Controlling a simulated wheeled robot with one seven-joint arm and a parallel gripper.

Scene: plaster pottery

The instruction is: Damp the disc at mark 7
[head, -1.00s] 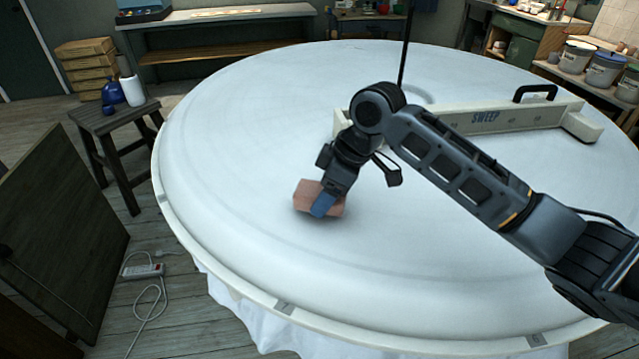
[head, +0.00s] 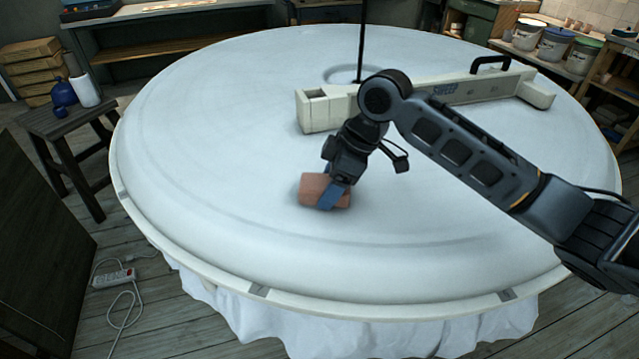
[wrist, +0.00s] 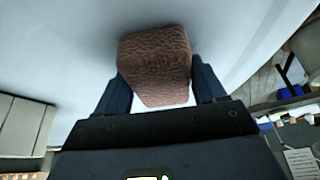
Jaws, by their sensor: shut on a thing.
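A broad white plaster disc (head: 230,200) fills the middle of the head view. My gripper (head: 333,194) is shut on a brownish-pink sponge block (head: 312,188) low over the disc's near part. In the wrist view the rough sponge (wrist: 155,65) sits between both fingers of my gripper (wrist: 160,80). A shadow lies close by the sponge; I cannot tell whether it touches the plaster. Small grey marks sit on the near rim, one at left (head: 259,290) and one at right (head: 506,294). Their numbers are too small to read.
A cream beam lettered SWEEP (head: 470,88) lies across the disc behind my arm, near a thin black upright rod (head: 361,45). A stool (head: 60,125) with a blue bottle (head: 62,92) stands left. A power strip (head: 113,278) and its cable lie on the floor.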

